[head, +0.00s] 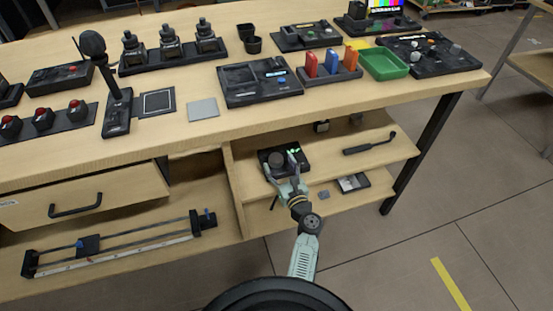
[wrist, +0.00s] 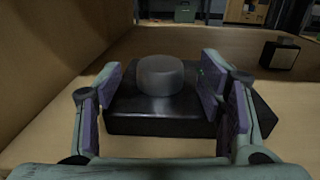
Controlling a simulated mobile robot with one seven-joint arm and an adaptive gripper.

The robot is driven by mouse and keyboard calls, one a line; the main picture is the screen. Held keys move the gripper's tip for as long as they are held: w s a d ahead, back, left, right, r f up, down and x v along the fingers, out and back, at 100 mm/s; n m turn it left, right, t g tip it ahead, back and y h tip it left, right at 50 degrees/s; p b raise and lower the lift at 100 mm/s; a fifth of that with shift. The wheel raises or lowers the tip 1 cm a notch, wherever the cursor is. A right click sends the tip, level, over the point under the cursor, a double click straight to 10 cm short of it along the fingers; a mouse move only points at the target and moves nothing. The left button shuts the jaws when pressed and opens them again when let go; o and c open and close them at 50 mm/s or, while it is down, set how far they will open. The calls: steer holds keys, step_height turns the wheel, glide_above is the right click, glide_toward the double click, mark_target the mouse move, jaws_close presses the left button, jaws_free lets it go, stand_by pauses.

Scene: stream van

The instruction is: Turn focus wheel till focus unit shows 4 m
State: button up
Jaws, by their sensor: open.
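The focus unit is a black box (wrist: 150,123) with a grey round focus wheel (wrist: 160,74) on top, on the upper shelf under the workbench. In the head view the wheel (head: 276,160) shows at the left of the unit, with small green lit marks (head: 294,150) to its right; they are too small to read. My gripper (wrist: 160,95) is open, one finger on each side of the wheel, with visible gaps. In the head view my gripper (head: 286,172) reaches in from the front. The right finger hides most of the display in the wrist view.
A shelf wall (wrist: 50,60) stands close on the left. A black handle-like tool (head: 370,145) lies to the right on the shelf. A small dark box (wrist: 279,55) stands farther back on the right. The workbench top (head: 190,127) overhangs the shelf.

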steer(key=v, duration=0.8)
